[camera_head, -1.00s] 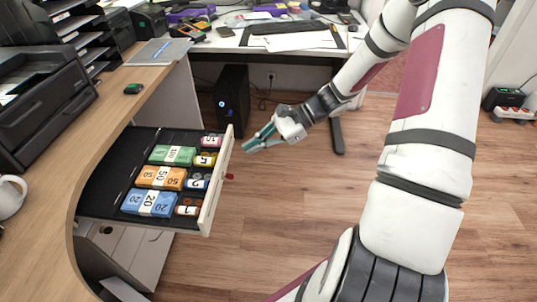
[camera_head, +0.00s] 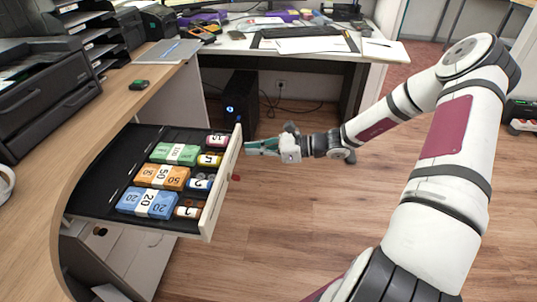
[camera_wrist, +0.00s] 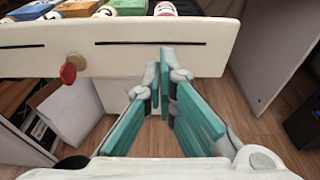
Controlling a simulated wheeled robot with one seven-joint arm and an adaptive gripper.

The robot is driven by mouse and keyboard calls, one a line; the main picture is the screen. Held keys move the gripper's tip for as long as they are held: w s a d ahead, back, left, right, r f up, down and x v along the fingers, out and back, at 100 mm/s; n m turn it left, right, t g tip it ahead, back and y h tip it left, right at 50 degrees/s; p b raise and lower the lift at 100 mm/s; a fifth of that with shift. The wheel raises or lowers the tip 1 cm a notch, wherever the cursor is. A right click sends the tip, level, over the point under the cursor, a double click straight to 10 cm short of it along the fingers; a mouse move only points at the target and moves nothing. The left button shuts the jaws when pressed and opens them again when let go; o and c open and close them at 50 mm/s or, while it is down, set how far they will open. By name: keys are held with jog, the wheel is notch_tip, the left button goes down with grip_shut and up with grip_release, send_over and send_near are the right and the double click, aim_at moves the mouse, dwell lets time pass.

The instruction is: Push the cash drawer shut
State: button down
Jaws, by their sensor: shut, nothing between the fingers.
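The cash drawer (camera_head: 220,190) stands pulled out from under the curved counter, with banknote bundles and coin rolls in its black tray. Its pale front panel also shows in the wrist view (camera_wrist: 120,60), with a dark slot line and a red key (camera_wrist: 70,70) in it. My gripper (camera_head: 252,146) is shut and empty, pointing left at the far part of the drawer front. In the wrist view its teal fingers (camera_wrist: 163,75) reach to the front panel, right of the key. I cannot tell whether the fingertips touch it.
The wooden counter (camera_head: 100,120) carries a printer (camera_head: 45,105), and a small green-screened device (camera_head: 139,85). A desk (camera_head: 375,47) with a keyboard and a black computer tower (camera_head: 240,100) stand behind. The floor right of the drawer is clear.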

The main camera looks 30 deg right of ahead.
jog(key=shift+w+a, duration=0.4)
jog(key=shift+a, duration=0.25)
jog(key=shift+w+a, duration=0.1)
jog(key=shift+a, duration=0.05)
jog(key=r+b+x, duration=0.1)
jog(key=r+x, duration=0.1)
jog(key=x, duration=1)
jog(key=a+r+b+x, duration=0.1)
jog(key=r+x, duration=0.2)
jog(key=x, duration=0.9)
jog(key=r+b+x, duration=0.2)
jog(key=x, duration=1)
jog(key=shift+w+a+r, duration=0.25)
jog(key=shift+w+a, duration=0.3)
jog(key=shift+w, duration=0.05)
jog(key=shift+w+a+r, duration=0.35)
jog(key=shift+a, duration=0.1)
jog(key=shift+s+d+f, duration=0.25)
jog(key=shift+s+d, duration=0.25)
jog(key=shift+d, duration=0.05)
jog(key=p+v, duration=0.1)
jog(key=v, duration=0.2)
jog(key=f+p+v, duration=0.1)
jog(key=v, duration=0.2)
jog(key=f+p+v, duration=0.1)
jog(key=v, duration=0.3)
jog(key=shift+d+f, duration=0.15)
jog(key=shift+d, duration=0.1)
